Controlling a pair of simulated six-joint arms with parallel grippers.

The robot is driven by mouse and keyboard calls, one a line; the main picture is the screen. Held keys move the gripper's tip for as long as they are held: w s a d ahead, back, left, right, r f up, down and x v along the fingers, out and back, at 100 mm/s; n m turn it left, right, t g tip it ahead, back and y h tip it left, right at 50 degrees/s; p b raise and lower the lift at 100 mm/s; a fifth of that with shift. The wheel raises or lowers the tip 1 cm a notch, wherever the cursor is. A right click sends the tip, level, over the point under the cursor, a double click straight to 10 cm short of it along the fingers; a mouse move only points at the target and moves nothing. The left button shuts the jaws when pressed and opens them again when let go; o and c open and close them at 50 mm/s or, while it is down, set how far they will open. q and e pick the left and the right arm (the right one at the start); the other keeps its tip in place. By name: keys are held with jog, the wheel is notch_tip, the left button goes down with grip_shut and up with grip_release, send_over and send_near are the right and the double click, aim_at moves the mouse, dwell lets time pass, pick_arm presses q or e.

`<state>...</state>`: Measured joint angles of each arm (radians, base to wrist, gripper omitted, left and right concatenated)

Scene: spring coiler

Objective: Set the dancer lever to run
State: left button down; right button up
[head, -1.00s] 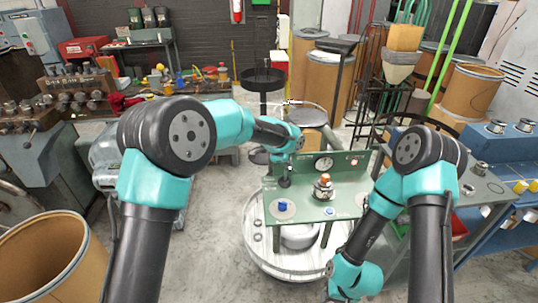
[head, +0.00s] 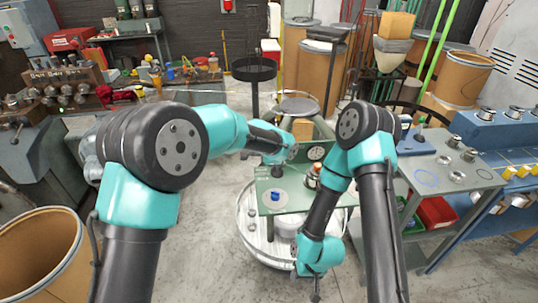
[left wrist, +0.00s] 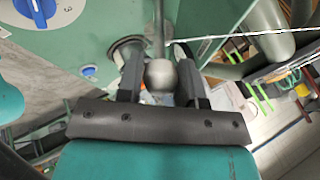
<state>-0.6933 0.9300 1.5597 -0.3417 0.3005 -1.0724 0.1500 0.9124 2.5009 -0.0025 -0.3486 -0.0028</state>
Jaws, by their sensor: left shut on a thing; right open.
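The dancer lever shows in the left wrist view as a thin rod ending in a grey ball knob (left wrist: 160,76). My left gripper (left wrist: 161,88) is shut on this ball, one dark finger on each side. In the head view my left gripper (head: 285,158) is small, at the back of the green panel (head: 268,207), and the lever is hard to make out there. A blue knob (head: 276,196) stands on the panel; a blue dial (left wrist: 38,10) shows in the left wrist view. My right gripper (head: 316,287) is open, pointing down in front of the panel, empty.
A gauge (head: 316,153) and an orange-topped fitting (head: 314,172) stand on the panel, the fitting partly behind my right arm. A round pale platform (head: 246,224) lies below. A grey cart (head: 465,185) with red and green bins stands to the right.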

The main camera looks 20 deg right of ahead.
pick_arm(q)
jog(key=shift+s+a+f, duration=0.1)
jog(key=shift+s+f, duration=0.1)
jog(key=shift+f, duration=0.05)
jog(key=c, duration=1.1)
grip_release()
jog(key=shift+s, duration=0.1)
jog(key=o, duration=0.3)
jog(key=shift+r, duration=0.1)
jog(key=shift+o, duration=0.2)
jog(key=shift+r, duration=0.2)
jog(key=shift+a+r, duration=0.1)
jog(key=shift+r, duration=0.1)
jog(key=v, duration=1.6)
jog(key=shift+a+r, duration=0.25)
